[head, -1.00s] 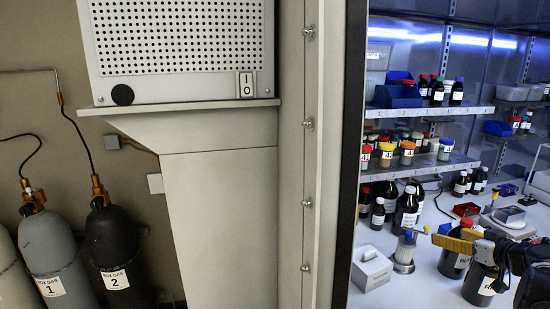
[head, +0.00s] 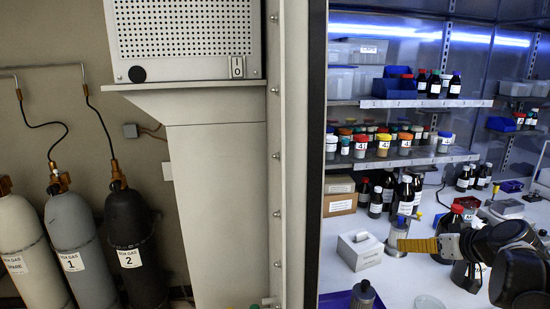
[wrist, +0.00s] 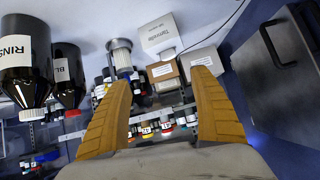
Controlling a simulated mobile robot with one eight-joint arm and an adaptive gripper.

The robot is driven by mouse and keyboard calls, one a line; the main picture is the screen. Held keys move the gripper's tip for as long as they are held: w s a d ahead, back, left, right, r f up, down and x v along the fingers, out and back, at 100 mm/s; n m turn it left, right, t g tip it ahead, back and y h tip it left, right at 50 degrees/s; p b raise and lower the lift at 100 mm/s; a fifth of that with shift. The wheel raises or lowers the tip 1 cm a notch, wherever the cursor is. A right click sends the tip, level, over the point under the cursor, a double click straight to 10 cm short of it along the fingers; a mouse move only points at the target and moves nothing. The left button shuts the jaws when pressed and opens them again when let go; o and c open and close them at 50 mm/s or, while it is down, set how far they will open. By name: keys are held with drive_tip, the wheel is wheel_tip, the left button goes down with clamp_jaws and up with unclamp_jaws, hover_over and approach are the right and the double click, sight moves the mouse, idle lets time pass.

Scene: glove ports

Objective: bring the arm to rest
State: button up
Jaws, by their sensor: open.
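My gripper (head: 402,244) shows its orange-yellow fingers in the head view, above the white bench inside the enclosure at the lower right. Dark arm links of mine trail off to the right. In the wrist view the two fingers stand well apart with nothing held between their tips (wrist: 166,78).
A white wiper box (head: 360,250) sits left of the gripper. A purple tray (head: 335,301) shows at the bottom edge. Dark bottles (wrist: 25,65) stand at the left of the wrist view. Shelves (head: 420,103) hold several containers. The enclosure's frame (head: 305,180) borders the left.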

drive_tip(key=s+a+f+g+b, duration=0.2)
drive_tip(key=s+a, duration=0.1)
drive_tip(key=a, duration=0.8)
drive_tip(key=s+a+f+b, duration=0.2)
drive_tip(key=s+a+f, duration=0.2)
drive_tip(key=s+a, duration=0.2)
drive_tip(key=s+a+f+g+h+b, duration=0.1)
drive_tip(key=s+a+f, duration=0.3)
drive_tip(key=s, duration=0.6)
drive_tip(key=a+b, duration=0.1)
drive_tip(key=a, duration=0.1)
drive_tip(key=shift+s+a+h+b, duration=0.25)
drive_tip(key=shift+a+h+b, duration=0.05)
